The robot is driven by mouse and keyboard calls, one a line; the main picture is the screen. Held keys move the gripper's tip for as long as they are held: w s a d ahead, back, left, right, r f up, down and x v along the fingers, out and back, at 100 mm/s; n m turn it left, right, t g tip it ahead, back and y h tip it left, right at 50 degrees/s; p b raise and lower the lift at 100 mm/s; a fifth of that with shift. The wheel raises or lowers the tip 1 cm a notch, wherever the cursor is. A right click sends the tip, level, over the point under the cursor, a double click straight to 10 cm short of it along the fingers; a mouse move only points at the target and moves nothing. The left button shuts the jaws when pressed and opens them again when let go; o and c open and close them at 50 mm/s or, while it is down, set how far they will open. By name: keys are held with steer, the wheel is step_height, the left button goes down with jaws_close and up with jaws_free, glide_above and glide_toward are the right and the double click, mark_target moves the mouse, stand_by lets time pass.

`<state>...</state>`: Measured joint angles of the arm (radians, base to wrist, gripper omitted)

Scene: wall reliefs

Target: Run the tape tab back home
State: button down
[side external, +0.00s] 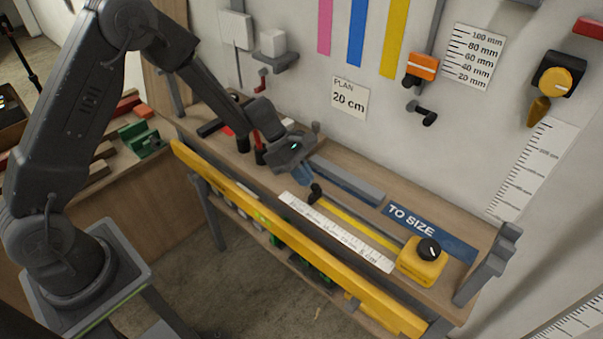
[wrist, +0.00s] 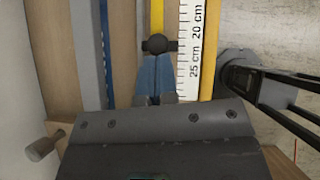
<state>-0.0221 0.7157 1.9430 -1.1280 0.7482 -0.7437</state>
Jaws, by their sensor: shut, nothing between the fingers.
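The yellow tape case (side external: 420,262) with a black knob sits at the right end of the bench. Its yellow tape (side external: 357,227) runs out left along the bench to the black tape tab (side external: 316,192). In the wrist view the tab (wrist: 160,45) is a dark crossbar with a round knob, at the end of the tape (wrist: 156,14). My gripper (side external: 308,184) has blue fingers and is shut and empty, just left of the tab. In the wrist view its fingertips (wrist: 156,60) are right behind the knob; I cannot tell if they touch it.
A white centimetre ruler (side external: 335,232) lies beside the tape, along the yellow front rail (side external: 280,242). A grey bar (side external: 347,181) and a blue "TO SIZE" strip (side external: 430,232) lie on the wall side. A "PLAN 20 cm" card (side external: 349,98) hangs on the wall.

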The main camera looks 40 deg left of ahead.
steer(key=d, duration=2.3)
steer(key=shift+d, duration=0.2)
steer(key=shift+s, duration=0.1)
